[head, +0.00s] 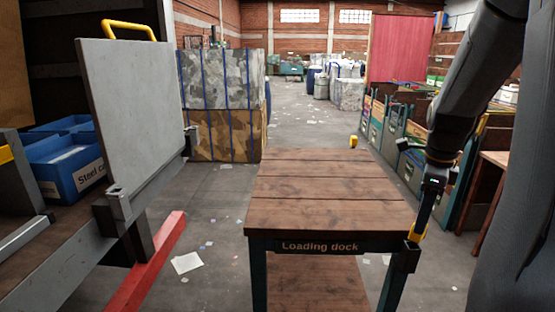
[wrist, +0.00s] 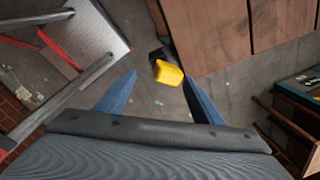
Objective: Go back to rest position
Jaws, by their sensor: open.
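My gripper (head: 425,208) hangs at the right of the head view, pointing down beside the front right corner of the loading dock table (head: 330,190). In the wrist view my gripper (wrist: 158,95) shows two blue fingers spread wide apart with nothing between them. A yellow corner cap on a dark post (wrist: 168,73) lies beyond the gap between the fingers. The table's plank top also shows in the wrist view (wrist: 215,35). I cannot tell whether my gripper touches the table's corner.
The loading dock top is bare. At the left stand a grey upright panel (head: 135,110) with a yellow handle, a red beam (head: 155,262) and a blue bin labelled "Steel ca..." (head: 65,175). Strapped bales (head: 222,135) stand behind. Crates (head: 395,140) line the right. The floor beyond is mostly open.

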